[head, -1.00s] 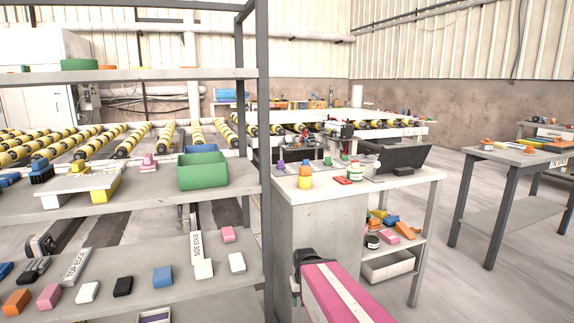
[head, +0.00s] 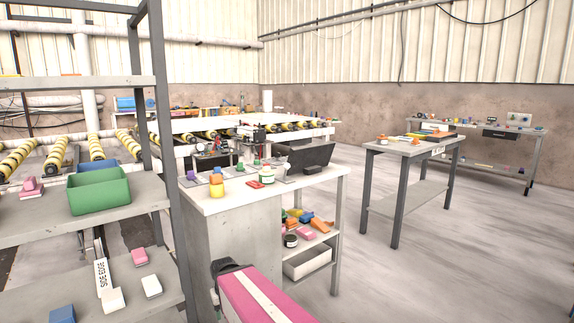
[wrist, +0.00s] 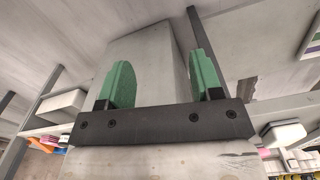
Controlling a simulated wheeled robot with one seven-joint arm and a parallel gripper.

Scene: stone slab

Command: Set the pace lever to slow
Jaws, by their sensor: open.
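No lever labelled pace can be made out. The grey workbench (head: 225,208) in the head view carries a row of small coloured knobs or handles, among them a purple one (head: 190,175) and a green one (head: 256,166), too small to read. A dark tilted panel (head: 312,156) stands at the bench's right part. My gripper (wrist: 160,85) shows in the wrist view with two green fingers wide apart and nothing held between them. A grey block-like surface lies beyond the fingers. In the head view the gripper itself cannot be made out; my pink arm link shows at the bottom.
A shelf rack (head: 165,150) with a green bin (head: 99,191) stands close on the left. Rollers with yellow bands (head: 57,153) lie behind it. A bench shelf holds coloured blocks and a white bin (head: 308,262). Another table (head: 404,149) stands right; the floor (head: 440,260) there is clear.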

